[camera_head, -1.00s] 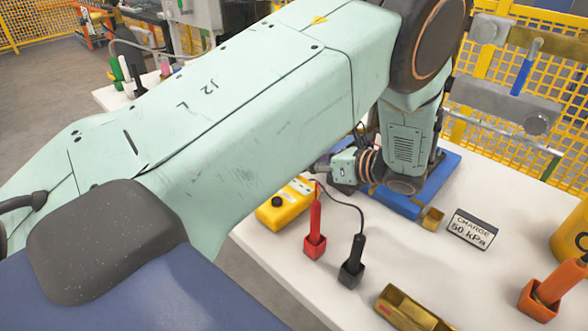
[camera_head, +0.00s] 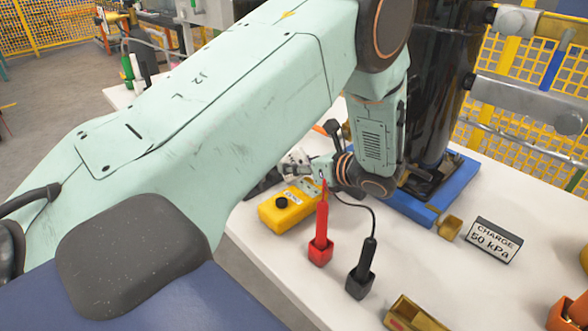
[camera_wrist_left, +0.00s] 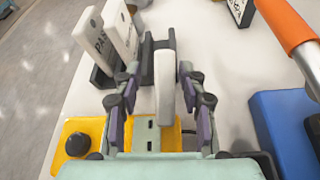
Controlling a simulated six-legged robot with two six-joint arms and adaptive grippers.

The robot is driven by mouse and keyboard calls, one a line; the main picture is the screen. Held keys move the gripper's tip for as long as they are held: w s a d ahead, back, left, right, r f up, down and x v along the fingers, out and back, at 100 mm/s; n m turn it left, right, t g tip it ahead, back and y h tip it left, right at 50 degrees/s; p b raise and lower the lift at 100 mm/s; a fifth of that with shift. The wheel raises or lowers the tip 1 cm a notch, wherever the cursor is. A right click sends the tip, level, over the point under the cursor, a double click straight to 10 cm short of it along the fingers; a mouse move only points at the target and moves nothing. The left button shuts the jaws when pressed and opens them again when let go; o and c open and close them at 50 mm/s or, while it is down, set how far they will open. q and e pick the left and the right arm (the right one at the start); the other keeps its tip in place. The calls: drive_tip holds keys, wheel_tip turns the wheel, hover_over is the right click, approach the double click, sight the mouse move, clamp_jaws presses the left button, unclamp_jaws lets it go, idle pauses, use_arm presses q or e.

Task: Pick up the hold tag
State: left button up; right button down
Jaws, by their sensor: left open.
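In the left wrist view, a white tag (camera_wrist_left: 164,82) stands upright, nearly edge-on, between the fingers of my left gripper (camera_wrist_left: 158,72). Its lettering is not readable from this angle, so I cannot confirm it is the hold tag. The fingers are open, one on each side of it, with gaps visible. Two more white tags stand to the left in a dark rack (camera_wrist_left: 102,80); the nearer one (camera_wrist_left: 90,38) has partly readable lettering like "PASS". In the head view my left gripper (camera_head: 272,178) is partly hidden behind my arm, beyond the yellow device. My right gripper is not in view.
A yellow device (camera_head: 290,205) with a black knob, a red probe (camera_head: 321,225) and a black probe (camera_head: 366,262) are nearby on the white table. A blue pallet (camera_head: 405,205) carries a tall black cylinder (camera_head: 435,90). A "CHARGE 50 kPa" sign (camera_head: 493,240) stands to the right.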

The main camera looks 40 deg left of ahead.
use_arm(q)
drive_tip(key=shift+w+a+f, duration=0.2)
drive_tip(key=shift+a+f, duration=0.15)
drive_tip(key=shift+a, duration=0.1)
drive_tip(key=shift+d+r, duration=0.1)
drive_tip(key=shift+d, duration=0.05)
drive_tip(key=shift+c, duration=0.4)
drive_tip(key=shift+r, duration=0.1)
drive_tip(key=shift+c, duration=0.7)
drive_tip(key=c, duration=0.4)
clamp_jaws()
